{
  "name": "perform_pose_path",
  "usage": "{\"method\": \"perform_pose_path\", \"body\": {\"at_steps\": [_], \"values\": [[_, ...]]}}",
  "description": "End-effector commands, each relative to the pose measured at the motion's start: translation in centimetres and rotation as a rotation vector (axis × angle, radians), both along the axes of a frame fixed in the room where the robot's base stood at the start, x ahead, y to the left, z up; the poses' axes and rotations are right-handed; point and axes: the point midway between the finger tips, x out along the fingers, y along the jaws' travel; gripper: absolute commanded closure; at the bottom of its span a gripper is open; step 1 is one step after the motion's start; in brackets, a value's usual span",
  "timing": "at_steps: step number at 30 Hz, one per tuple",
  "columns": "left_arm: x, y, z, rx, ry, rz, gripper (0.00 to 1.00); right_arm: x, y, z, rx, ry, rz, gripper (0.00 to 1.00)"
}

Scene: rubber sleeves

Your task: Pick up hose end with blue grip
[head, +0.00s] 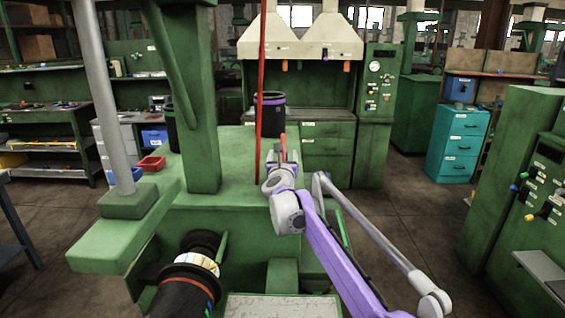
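I cannot make out a hose end with a blue grip in the head view. A thin red hose or rod (261,90) hangs straight down from the top edge, in front of the hooded bench. My purple and white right arm comes in from the lower right. Its gripper (281,150) is just right of the red line's lower part, with a small red-orange piece at its tip. I cannot tell whether they touch, or whether the fingers are open or shut. My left gripper is not in view.
A green machine (235,215) with a column fills the centre. A black banded sleeve (185,296) sits on its roller at lower left. A black drum with a purple rim (271,112) stands behind. Teal drawers (457,143) and a green control cabinet (520,190) are right. Open floor lies between.

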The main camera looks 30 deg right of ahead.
Motion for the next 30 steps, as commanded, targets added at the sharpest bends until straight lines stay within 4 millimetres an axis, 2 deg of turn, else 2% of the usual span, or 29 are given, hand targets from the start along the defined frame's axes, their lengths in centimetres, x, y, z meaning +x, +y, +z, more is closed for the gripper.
{"method": "perform_pose_path", "body": {"at_steps": [3, 6, 15, 17, 28, 30], "values": [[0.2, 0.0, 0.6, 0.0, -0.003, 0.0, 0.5, 1.6, -0.9, 0.3, -0.001, -0.001, -0.001, 0.22], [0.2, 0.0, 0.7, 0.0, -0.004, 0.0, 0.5, 2.4, -1.3, 0.3, -0.001, -0.001, 0.0, 0.22], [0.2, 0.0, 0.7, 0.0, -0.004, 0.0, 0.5, 2.7, -1.5, 0.2, -0.001, 0.001, 0.001, 0.22], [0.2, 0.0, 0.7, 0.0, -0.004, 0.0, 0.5, 2.7, -1.5, 0.2, -0.001, 0.001, 0.001, 0.31], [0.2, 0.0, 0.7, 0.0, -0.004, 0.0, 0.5, 2.7, -1.5, 0.2, -0.001, 0.001, 0.001, 0.98], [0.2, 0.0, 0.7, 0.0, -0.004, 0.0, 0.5, 2.7, -1.5, 0.2, -0.001, 0.001, 0.001, 1.0]]}}
